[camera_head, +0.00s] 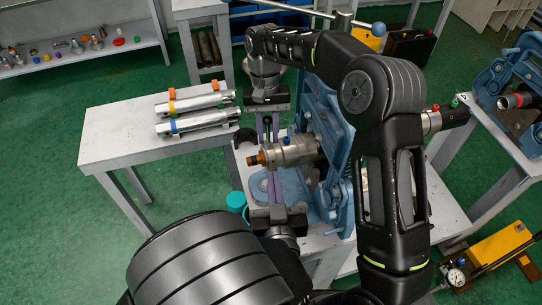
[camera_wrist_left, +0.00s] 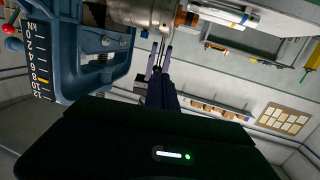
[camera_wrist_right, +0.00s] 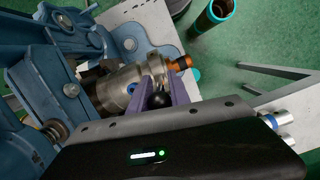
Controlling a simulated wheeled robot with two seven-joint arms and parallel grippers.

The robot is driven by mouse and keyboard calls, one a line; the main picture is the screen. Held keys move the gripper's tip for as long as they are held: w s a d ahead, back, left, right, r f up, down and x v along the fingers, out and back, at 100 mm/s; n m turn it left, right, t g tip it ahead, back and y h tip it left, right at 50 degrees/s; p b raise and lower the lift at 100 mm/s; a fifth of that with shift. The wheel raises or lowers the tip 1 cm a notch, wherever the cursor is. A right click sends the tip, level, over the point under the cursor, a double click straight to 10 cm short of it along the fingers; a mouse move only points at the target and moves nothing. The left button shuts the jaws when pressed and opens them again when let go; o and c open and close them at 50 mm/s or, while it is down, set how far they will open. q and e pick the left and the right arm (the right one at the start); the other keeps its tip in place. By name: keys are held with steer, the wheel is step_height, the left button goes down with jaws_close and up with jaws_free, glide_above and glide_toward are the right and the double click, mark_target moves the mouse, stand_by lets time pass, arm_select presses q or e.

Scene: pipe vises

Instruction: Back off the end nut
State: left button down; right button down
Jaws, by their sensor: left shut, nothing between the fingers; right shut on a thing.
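A steel cylindrical fitting (camera_head: 290,152) with a copper-coloured end (camera_head: 255,160) projects leftward from the blue vise frame (camera_head: 332,130). I cannot tell which part of it is the end nut. The fitting also shows in the right wrist view (camera_wrist_right: 122,86). My right gripper (camera_head: 268,138) comes from behind the fitting. Its purple fingers are shut on a black ball knob (camera_wrist_right: 158,100) beside the fitting. My left gripper (camera_head: 275,180) is below, on the near side of the fitting, shut and empty. In the left wrist view its fingers (camera_wrist_left: 158,55) point towards the fitting (camera_wrist_left: 145,12).
A grey bench (camera_head: 120,135) at left bears metal cylinders (camera_head: 195,122) with coloured bands. A teal cup (camera_head: 236,202) stands close to my left arm. A second blue vise (camera_head: 505,75) stands at right. A yellow tool (camera_head: 500,245) with a gauge lies lower right.

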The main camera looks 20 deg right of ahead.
mark_target(268, 132)
arm_select(q)
steer(key=x, duration=1.3)
steer(key=shift+w, duration=0.35)
arm_select(e)
steer(key=shift+d+r, duration=0.1)
